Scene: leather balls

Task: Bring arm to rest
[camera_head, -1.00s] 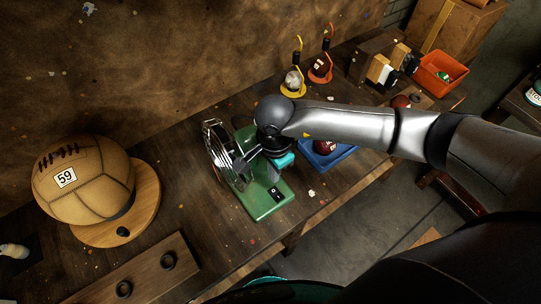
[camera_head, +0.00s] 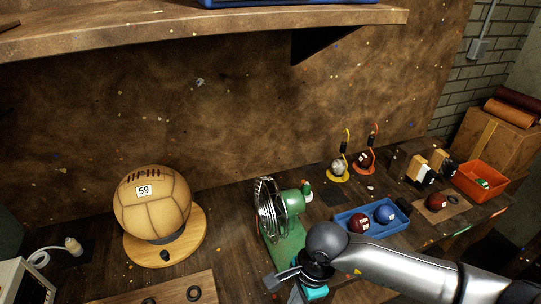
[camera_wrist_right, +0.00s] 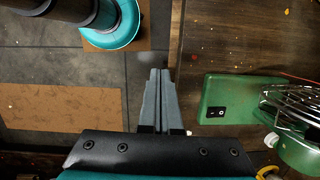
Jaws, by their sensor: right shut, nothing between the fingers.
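My right arm reaches in from the lower right of the head view. Its gripper (camera_head: 285,278) is at the bottom, in front of the green desk fan (camera_head: 282,243). In the right wrist view the two grey fingers (camera_wrist_right: 160,75) lie together, shut and empty, over the grey floor just off the table's edge. The fan's green base with its black switch (camera_wrist_right: 222,100) is right of the fingers and apart from them. My left gripper is in neither view.
A tan ball numbered 59 (camera_head: 152,203) sits on a round wooden stand (camera_head: 192,243) at the left. A blue tray (camera_head: 400,225) holds a red ball (camera_head: 359,223) and a blue ball (camera_head: 385,214). An orange bin (camera_head: 465,183) stands at the far right. A shelf (camera_head: 200,27) overhangs above.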

